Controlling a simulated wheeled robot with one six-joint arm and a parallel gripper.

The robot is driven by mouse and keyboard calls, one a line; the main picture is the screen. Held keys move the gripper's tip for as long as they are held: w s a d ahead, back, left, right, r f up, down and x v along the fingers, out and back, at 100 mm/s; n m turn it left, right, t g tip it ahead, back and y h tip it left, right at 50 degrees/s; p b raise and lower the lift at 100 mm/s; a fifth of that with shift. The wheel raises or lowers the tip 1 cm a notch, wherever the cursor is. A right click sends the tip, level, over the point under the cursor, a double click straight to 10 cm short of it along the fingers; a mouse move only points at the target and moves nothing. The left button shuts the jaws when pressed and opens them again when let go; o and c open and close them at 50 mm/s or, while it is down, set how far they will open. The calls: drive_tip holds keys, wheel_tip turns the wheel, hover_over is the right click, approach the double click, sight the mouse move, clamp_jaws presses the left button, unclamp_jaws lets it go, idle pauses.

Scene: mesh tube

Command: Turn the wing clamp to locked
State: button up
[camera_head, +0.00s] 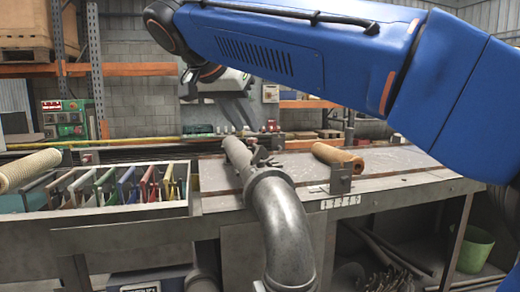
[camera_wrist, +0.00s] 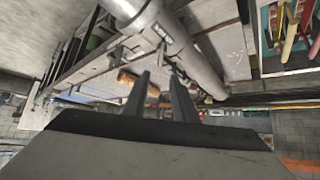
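The grey metal pipe (camera_head: 240,157) lies along the bench and bends down at its near end. A small dark fitting (camera_head: 262,158), which looks like the wing clamp, sits on the pipe's right side. In the wrist view the pipe (camera_wrist: 188,50) runs diagonally past my fingertips, and the dark fitting (camera_wrist: 161,52) shows just beyond them. Its exact turn is too small to tell. My gripper (camera_wrist: 160,76) is open, with a clear gap between its two dark fingers and nothing in it. The fingertips appear apart from the pipe and the fitting.
A tan roll (camera_head: 338,157) lies on the bench (camera_head: 400,160) right of the pipe, near a small metal block (camera_head: 341,179). A rack of coloured panels (camera_head: 120,187) stands at the left. My blue arm spans the upper right. The bench's right part is clear.

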sight(260, 149)
drive_tip(key=x, duration=1.1)
drive_tip(key=shift+w+f, duration=0.1)
drive_tip(key=shift+w, duration=0.05)
clamp_jaws()
